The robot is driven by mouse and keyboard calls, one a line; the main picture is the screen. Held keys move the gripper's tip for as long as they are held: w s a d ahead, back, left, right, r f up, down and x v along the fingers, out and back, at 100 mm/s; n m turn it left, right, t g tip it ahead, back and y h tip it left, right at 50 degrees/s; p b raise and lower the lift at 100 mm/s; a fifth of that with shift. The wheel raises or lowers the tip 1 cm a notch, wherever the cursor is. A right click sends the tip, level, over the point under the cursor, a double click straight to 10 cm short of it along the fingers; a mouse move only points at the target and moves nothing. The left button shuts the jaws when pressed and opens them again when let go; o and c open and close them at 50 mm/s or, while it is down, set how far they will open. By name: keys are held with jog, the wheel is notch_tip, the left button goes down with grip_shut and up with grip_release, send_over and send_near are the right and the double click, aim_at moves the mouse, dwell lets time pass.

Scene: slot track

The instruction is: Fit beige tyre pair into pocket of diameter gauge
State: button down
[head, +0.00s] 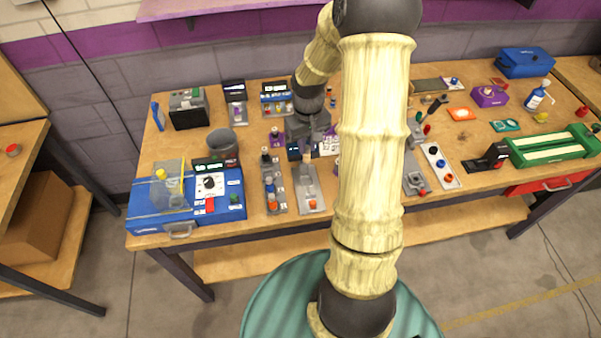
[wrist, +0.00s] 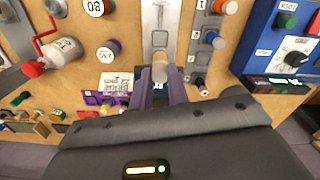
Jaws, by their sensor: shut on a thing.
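My gripper (head: 306,153) is above the front middle of the bench, pointing down. In the wrist view its two fingers (wrist: 162,88) close around the beige tyre pair (wrist: 160,72), a small pale cylinder. The tyre pair shows in the head view (head: 306,169) just below the fingers, at the far end of a grey slotted plate (head: 310,192). I cannot tell whether it touches the plate. A small blue unit with a display (head: 294,154) is partly hidden behind the gripper. I cannot tell for sure which piece is the diameter gauge, and its pocket is not clear.
A grey holder with several knobs (head: 271,191) stands left of the plate. A blue box with a dial (head: 222,203) is further left, and a grey cup (head: 220,141) is behind it. My arm hides the bench right of the plate. A green vise-like unit (head: 555,146) is far right.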

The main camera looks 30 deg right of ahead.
aim_at(307, 158)
jog(key=shift+w, duration=0.25)
jog(key=shift+s, duration=0.1)
jog(key=shift+s, duration=0.15)
jog(key=shift+f+p, duration=0.4)
jog(key=shift+f, duration=2.65)
jog(key=shift+f+p, duration=0.3)
jog(key=shift+f, duration=1.6)
